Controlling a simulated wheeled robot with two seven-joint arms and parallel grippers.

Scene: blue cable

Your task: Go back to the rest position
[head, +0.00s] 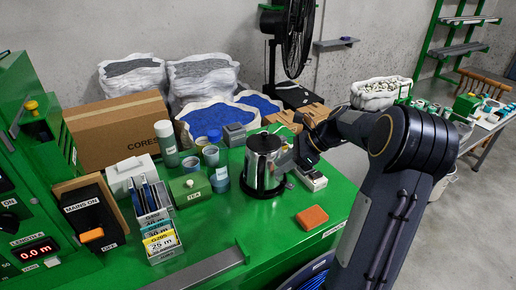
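My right arm comes in from the right, and its gripper (291,156) is at the right side of a steel kettle (262,163) with a black base. The kettle stands upright on the green bench (225,225). The fingers are small and dark against the kettle's side, so I cannot tell whether they are open or shut, or whether they touch it. My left gripper is not in view. A little blue cable (312,276) shows low at the bottom edge, below the bench.
A cardboard box (118,130), a green tin (190,188), a label rack (160,235) and cups stand left of the kettle. An orange block (312,217) lies in front. Sacks (215,118) and a black fan (294,40) are behind. A control panel (35,190) stands at left.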

